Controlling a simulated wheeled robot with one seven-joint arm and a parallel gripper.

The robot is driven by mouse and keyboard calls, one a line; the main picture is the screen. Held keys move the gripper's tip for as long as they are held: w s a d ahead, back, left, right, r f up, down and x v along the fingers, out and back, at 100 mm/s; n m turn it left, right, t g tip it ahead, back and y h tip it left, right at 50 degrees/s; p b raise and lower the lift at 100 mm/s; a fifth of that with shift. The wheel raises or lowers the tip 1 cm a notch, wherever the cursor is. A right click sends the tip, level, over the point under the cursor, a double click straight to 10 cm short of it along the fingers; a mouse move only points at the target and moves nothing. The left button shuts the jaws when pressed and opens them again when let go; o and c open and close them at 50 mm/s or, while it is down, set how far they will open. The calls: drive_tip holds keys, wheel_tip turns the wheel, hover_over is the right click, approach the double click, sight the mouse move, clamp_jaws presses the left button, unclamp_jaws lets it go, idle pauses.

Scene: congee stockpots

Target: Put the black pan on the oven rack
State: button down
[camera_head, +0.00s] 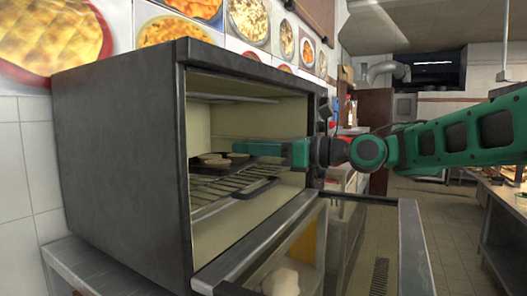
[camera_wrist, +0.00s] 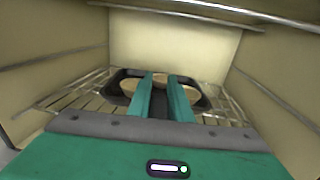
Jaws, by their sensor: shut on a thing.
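The black pan (camera_wrist: 201,104) is inside the oven, over the wire oven rack (camera_wrist: 80,98). Flat tan pieces of food (camera_wrist: 190,93) lie in it. In the head view the pan (camera_head: 258,186) looks slightly tilted, close above or touching the rack (camera_head: 213,189); I cannot tell which. My gripper (camera_wrist: 162,83) reaches in through the open front and is shut on the pan's near side; in the head view my gripper (camera_head: 255,149) hides part of the pan. The oven (camera_head: 125,165) is a dark box with a cream interior, and its door hangs open.
The open glass oven door (camera_head: 340,245) extends below and in front of the opening. A higher rack (camera_wrist: 200,10) crosses above. A counter (camera_head: 500,215) stands at the far right, with open floor between.

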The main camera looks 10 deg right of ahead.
drive_tip(key=x, duration=0.7)
drive_tip(key=shift+w+d+f, duration=0.15)
drive_tip(key=shift+w+f, duration=0.15)
drive_tip(key=shift+w, duration=0.15)
drive_tip(key=shift+d+f, duration=0.15)
drive_tip(key=shift+f, duration=0.9)
drive_tip(key=c, duration=1.5)
unclamp_jaws()
drive_tip(key=shift+c, duration=0.2)
